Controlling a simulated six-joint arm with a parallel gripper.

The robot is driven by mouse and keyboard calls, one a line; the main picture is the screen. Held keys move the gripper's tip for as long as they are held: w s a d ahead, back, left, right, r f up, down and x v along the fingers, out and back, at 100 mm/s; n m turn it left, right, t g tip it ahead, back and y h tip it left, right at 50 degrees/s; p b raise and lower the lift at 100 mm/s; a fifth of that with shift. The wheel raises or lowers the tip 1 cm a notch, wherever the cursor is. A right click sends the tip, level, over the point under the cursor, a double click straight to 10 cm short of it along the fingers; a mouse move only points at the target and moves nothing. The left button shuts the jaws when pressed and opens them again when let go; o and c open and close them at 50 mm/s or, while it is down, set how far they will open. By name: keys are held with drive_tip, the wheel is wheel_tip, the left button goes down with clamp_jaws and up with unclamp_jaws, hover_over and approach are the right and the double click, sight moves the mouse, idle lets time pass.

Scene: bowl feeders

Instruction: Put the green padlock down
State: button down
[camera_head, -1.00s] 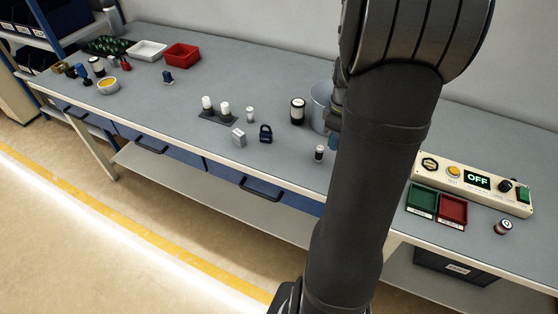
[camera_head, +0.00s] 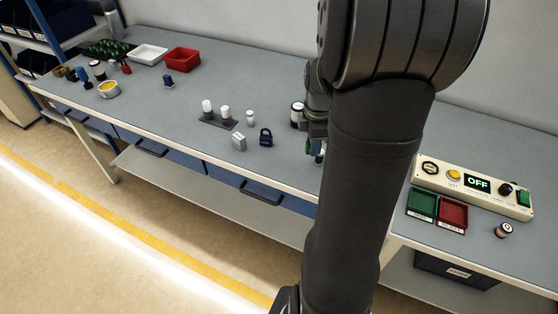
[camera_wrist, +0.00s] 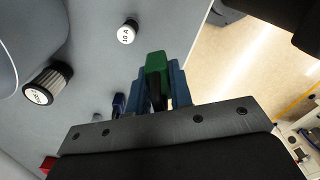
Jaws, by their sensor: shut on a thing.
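The green padlock (camera_wrist: 157,68) is between the blue fingers of my gripper (camera_wrist: 161,84) in the wrist view, and the gripper is shut on it. Its dark shackle points back toward the gripper. In the head view only a small green part of the padlock (camera_head: 308,146) shows beside my arm, above the bench's front part. The bench top (camera_wrist: 92,60) lies below it in the wrist view; I cannot tell the exact gap.
A small white-topped cylinder marked 10 A (camera_wrist: 127,33) stands close by. A larger black-and-white cylinder (camera_wrist: 48,84) and a dark blue padlock (camera_head: 266,138) are near. The bench's front edge is close. Free bench lies left of the grey box (camera_head: 239,142).

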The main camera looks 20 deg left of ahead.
hover_over(279, 165)
wheel_tip(279, 165, down, 6)
drive_tip(key=shift+w+f, duration=0.1)
drive_tip(key=shift+f, duration=1.7)
drive_tip(key=shift+f, duration=0.2)
drive_tip(key=c, duration=1.3)
unclamp_jaws()
drive_tip(key=shift+r, duration=0.1)
wheel_tip(279, 165, up, 16)
drive_tip(key=shift+s+r, duration=0.25)
drive_tip(key=shift+s, duration=0.2)
drive_tip(key=o, duration=0.5)
drive_tip(key=shift+r, duration=0.35)
